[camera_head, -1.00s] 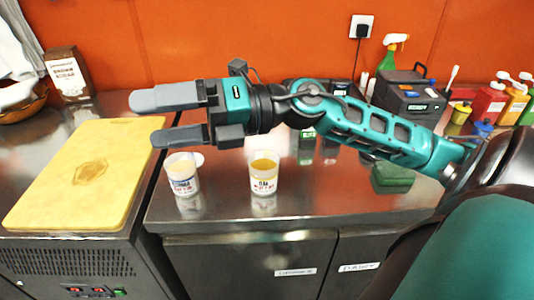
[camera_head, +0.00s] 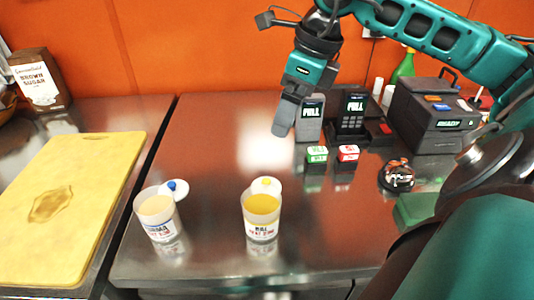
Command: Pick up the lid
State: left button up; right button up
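Two round lids lie on the metal counter. One white lid with a blue knob (camera_head: 178,192) lies just behind the left cup (camera_head: 157,216), labelled "KORMA", with pale contents. A cream lid (camera_head: 266,186) lies behind the right cup (camera_head: 261,216), labelled "DAL", with yellow contents. Both cups are open on top and partly hide the lids. My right gripper (camera_head: 286,116) points down above the counter, behind the lids and apart from them. Its fingers overlap edge-on, so I cannot tell if it is open. My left gripper is out of view.
A yellow board (camera_head: 85,180) with a flat brown patch lies at left, by a brown sugar box (camera_head: 40,82). Two devices reading "FULL", small green (camera_head: 317,154) and red boxes (camera_head: 348,153), a round dark object (camera_head: 396,176) and a black "READY" box (camera_head: 430,115) stand at right.

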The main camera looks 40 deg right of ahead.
notch_tip(320, 180, down, 6)
jog(key=b, duration=0.4)
send_over(268, 181)
jog(key=s, duration=0.2)
jog(key=f, duration=0.5)
jog(key=d+f, duration=0.1)
jog(key=f, duration=0.1)
jog(key=shift+w+f, duration=0.1)
jog(key=shift+f, duration=0.3)
jog(key=x, duration=0.5)
jog(key=shift+w+a, duration=0.15)
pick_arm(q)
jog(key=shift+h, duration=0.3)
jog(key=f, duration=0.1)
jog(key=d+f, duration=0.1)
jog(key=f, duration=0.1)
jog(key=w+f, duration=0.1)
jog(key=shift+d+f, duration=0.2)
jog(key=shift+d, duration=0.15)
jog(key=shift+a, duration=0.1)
pick_arm(e)
jog(key=c, duration=1.1)
